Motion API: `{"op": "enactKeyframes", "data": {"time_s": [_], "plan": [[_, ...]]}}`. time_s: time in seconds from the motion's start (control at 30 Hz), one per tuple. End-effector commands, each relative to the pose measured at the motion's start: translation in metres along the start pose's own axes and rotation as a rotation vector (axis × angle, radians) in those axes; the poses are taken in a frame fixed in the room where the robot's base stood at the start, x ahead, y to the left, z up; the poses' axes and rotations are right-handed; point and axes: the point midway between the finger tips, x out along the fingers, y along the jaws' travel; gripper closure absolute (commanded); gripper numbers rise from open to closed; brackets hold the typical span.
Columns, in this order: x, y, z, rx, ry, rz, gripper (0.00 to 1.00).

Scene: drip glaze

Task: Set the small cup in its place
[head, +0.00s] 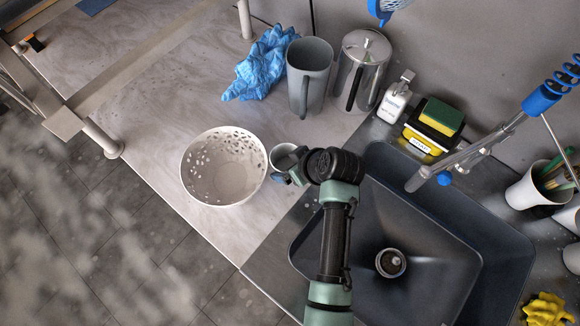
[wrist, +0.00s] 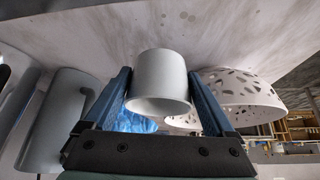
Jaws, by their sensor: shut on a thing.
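The small cup (head: 284,157) is pale grey-white and sits over the counter, between the perforated bowl and the sink. My gripper (head: 292,170) reaches it from the sink side and is shut on it. In the wrist view the cup (wrist: 160,80) is between the two blue fingers of my gripper (wrist: 160,92), one on each side. The fingers and arm hide part of the cup in the head view. I cannot tell whether its base touches the counter.
The white perforated bowl (head: 200,180) stands close left of the cup. A grey pitcher (head: 309,75), French press (head: 362,65) and blue cloth (head: 262,62) stand behind. The dark sink (head: 440,285) lies right, with the tap (head: 470,153) above. Counter left of the bowl is clear.

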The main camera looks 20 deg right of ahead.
Motion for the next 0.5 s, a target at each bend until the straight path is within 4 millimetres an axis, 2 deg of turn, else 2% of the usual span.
{"op": "enactKeyframes", "data": {"time_s": [0.23,0.5], "plan": [[0.025,0.0,0.013,0.0,0.001,-0.001,0.73],[0.03,0.001,0.016,-0.002,0.002,0.001,0.73]]}}
